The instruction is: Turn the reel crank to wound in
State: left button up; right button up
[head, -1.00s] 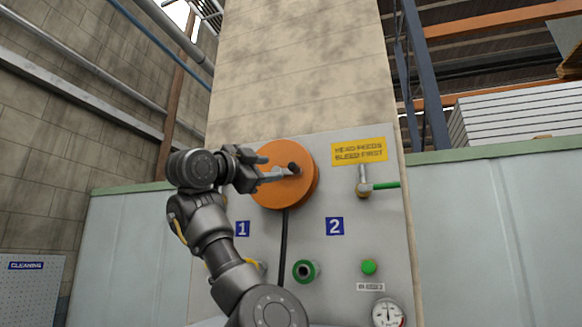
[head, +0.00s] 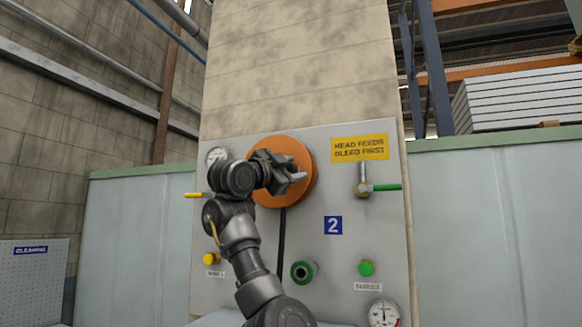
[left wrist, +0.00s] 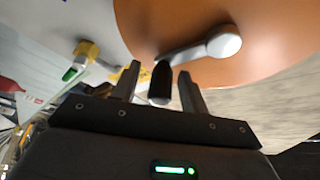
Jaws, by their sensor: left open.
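The orange reel (head: 272,196) is mounted on the grey panel, with a dark hose hanging below it. In the left wrist view the reel (left wrist: 275,55) fills the upper right. Its silver crank arm (left wrist: 190,50) runs from a round hub to a black knob (left wrist: 161,80). My left gripper (head: 301,181) is in front of the reel and hides most of the crank in the head view. In the left wrist view its open fingers (left wrist: 160,88) stand on either side of the knob. I cannot tell whether they touch it. My right gripper is not in view.
A yellow sign (head: 360,148) and a valve with a green handle (head: 385,187) are right of the reel. A green-ringed port (head: 303,272), a green knob (head: 367,268) and a gauge (head: 384,313) sit lower. A yellow handle (head: 195,195) is at the left.

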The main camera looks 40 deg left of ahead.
pick_arm(q)
jog(key=shift+s+a, duration=0.1)
jog(key=c, duration=0.4)
grip_shut()
jog(key=shift+f+b, duration=0.2)
jog(key=shift+b, duration=0.2)
